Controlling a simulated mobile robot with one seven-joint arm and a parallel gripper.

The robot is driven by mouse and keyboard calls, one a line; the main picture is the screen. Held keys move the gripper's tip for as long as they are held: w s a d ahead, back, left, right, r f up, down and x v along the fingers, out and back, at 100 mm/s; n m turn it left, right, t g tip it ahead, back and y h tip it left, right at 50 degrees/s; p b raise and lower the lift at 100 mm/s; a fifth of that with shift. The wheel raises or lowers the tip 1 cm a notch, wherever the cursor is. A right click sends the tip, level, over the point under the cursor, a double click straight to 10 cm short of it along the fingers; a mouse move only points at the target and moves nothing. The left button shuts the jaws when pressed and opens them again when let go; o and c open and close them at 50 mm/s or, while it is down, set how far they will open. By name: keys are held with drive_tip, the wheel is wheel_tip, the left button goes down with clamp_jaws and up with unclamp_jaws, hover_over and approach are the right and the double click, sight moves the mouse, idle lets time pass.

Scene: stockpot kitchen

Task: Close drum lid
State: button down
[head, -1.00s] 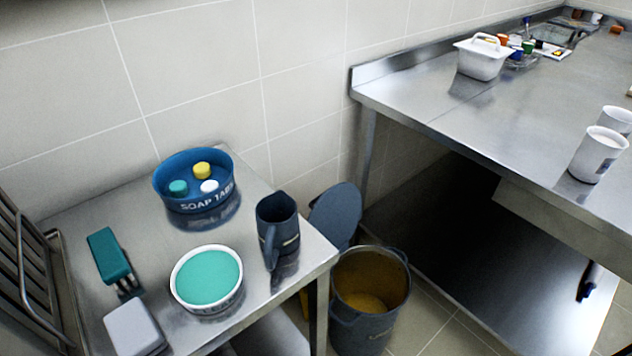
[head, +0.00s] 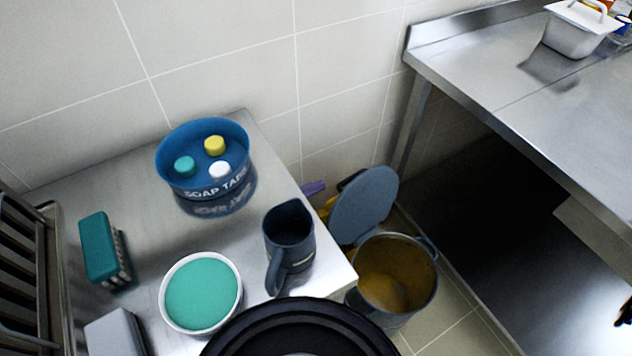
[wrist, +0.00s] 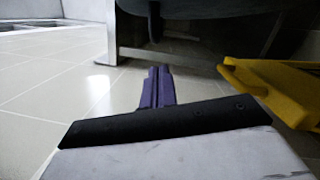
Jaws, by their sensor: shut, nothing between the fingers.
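The drum (head: 418,300) is a grey-blue bucket on the floor beside the small steel table, with a brown-yellow inside. Its round lid (head: 364,207) stands open, tilted up at the drum's rear left. My gripper (wrist: 157,87) has purple fingers, pressed together and empty in the wrist view, low over the floor tiles. The purple fingertips also show in the head view (head: 313,188), beyond the table edge and left of the lid; the rest of the hand is mostly hidden there. I cannot tell whether they touch the lid.
A yellow object (wrist: 275,85) is right of my fingers. The small table (head: 130,190) holds a blue soap tub (head: 205,165), a dark jug (head: 288,240), a teal-filled bowl (head: 200,293) and a brush (head: 100,248). A long steel counter (head: 540,110) stands right.

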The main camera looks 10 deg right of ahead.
drive_tip(key=p+x, duration=0.1)
drive_tip(key=x, duration=0.6)
drive_tip(key=shift+d, duration=0.2)
drive_tip(key=shift+s, duration=0.1)
